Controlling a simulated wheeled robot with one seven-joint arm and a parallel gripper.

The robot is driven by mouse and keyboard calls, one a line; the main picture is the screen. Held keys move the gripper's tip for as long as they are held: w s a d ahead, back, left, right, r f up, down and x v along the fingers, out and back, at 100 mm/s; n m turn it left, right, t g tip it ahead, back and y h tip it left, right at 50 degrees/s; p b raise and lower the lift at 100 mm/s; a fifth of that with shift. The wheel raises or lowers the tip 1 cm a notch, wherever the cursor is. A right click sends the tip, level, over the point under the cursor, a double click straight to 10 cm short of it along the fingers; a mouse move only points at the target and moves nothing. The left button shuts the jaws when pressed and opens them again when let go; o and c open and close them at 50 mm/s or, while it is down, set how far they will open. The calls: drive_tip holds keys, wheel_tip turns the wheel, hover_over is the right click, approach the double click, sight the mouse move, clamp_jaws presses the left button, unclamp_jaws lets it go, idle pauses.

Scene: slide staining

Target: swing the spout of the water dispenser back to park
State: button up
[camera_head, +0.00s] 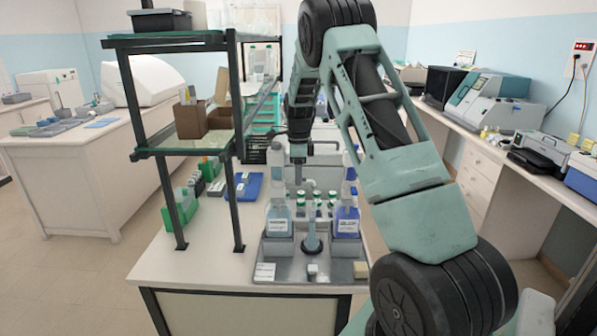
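The water dispenser (311,238) is a slim grey-blue post rising from a grey tray (290,272) at the front of the bench. Its upper part, with what looks like the pale spout (309,186), is small and lies close below my gripper. I cannot tell exactly which way the spout points. My gripper (298,178) hangs down from my arm just above and slightly left of the post's top. Its fingers are thin and dark at this size, so I cannot tell whether they are apart or touch the spout.
A bottle with clear blue liquid (278,222) stands left of the post, and a darker blue bottle (346,222) stands right. Several green-and-white small bottles (318,205) stand behind. A dark-framed shelf (185,150) rises at left.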

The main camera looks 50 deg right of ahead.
clamp_jaws()
